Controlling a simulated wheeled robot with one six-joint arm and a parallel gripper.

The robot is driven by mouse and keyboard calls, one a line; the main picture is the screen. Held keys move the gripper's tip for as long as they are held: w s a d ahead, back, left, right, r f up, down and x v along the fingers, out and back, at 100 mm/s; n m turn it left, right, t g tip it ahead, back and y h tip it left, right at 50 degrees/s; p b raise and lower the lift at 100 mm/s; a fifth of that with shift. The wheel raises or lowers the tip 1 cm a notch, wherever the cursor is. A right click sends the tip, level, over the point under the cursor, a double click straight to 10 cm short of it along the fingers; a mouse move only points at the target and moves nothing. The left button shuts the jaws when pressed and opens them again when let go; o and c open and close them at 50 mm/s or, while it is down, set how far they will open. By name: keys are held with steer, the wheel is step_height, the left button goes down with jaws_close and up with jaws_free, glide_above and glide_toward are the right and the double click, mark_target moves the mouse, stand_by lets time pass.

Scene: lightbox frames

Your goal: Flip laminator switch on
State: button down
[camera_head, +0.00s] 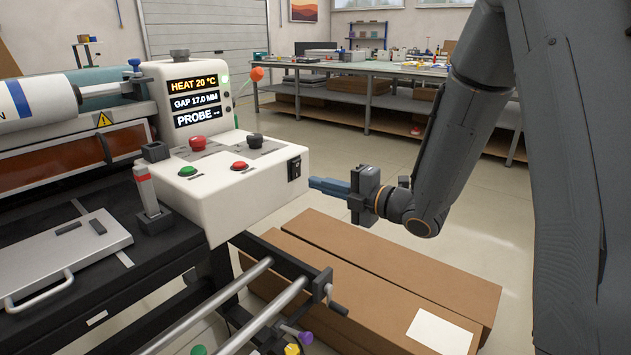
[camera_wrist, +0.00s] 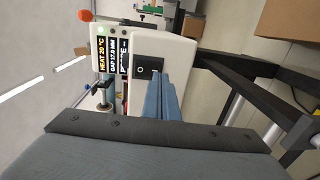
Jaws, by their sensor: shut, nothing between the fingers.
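The laminator's white control box (camera_head: 240,185) stands at the left of centre in the head view. Its black rocker switch (camera_head: 294,168) is on the right side face. In the wrist view the switch (camera_wrist: 147,68) shows on the white side panel, with a circle mark visible; which way it is set I cannot tell. My gripper (camera_head: 312,183) is shut and empty, with blue fingers pointing left at the panel near the switch. In the wrist view the fingertips (camera_wrist: 154,78) appear just beside the switch; whether they touch the panel I cannot tell.
The display (camera_head: 194,100) reads HEAT 20 °C and GAP 17.0 MM. A green button (camera_head: 188,171), a red button (camera_head: 239,165) and knobs top the box. Metal rollers (camera_head: 262,303) and brown cartons (camera_head: 375,285) lie below my gripper. Open floor is behind it.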

steer(key=f+v, duration=0.2)
steer(key=v, duration=0.8)
steer(key=shift+s+b, duration=0.15)
steer(key=shift+b, duration=0.15)
steer(key=s+d+f+m+g+h+p, duration=0.1)
steer(key=s+d+m+g+h+p, duration=0.15)
steer(key=d+m+h+p, duration=0.8)
steer(key=s+a+r+m+g+h, duration=0.1)
steer(key=s+m+g, duration=0.3)
steer(key=s+m, duration=0.4)
steer(key=s+a+r+m+g+h+p, duration=0.1)
steer(key=s+m+g, duration=0.3)
steer(key=s+m, duration=0.5)
steer(key=s+a+r, duration=0.1)
steer(key=s, duration=0.4)
steer(key=shift+s+h, duration=0.25)
steer(key=shift+h, duration=0.1)
steer(key=shift+r+m+g, duration=0.1)
steer(key=shift+m+g, duration=0.15)
